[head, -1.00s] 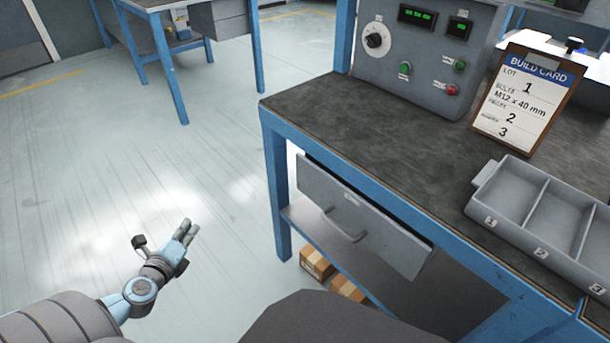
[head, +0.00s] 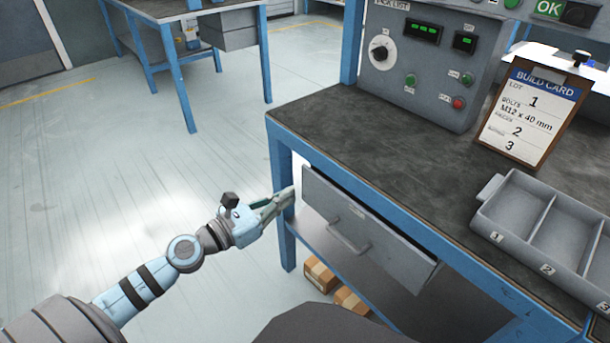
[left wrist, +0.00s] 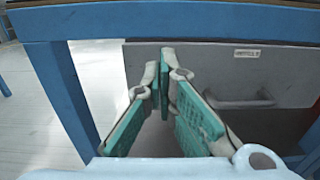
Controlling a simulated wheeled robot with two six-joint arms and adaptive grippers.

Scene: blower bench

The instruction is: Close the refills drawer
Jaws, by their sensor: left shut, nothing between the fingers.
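The refills drawer (head: 372,228) is a grey drawer under the front edge of the bench, with a bar handle (head: 347,240) and a small label I cannot read clearly. Its front stands out from the bench, with a dark gap above it, so it is partly open. In the left wrist view the drawer front (left wrist: 225,72) and handle fill the right side. My left gripper (head: 287,196) is shut and empty, at the left end of the drawer front by the blue bench leg. I cannot tell whether its fingertips (left wrist: 165,60) touch the drawer. My right gripper is out of view.
The blue bench (head: 400,140) has a dark top carrying a control box (head: 430,70), a build card (head: 528,112) and a grey divided tray (head: 545,225). Cardboard boxes (head: 325,275) lie below the drawer.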

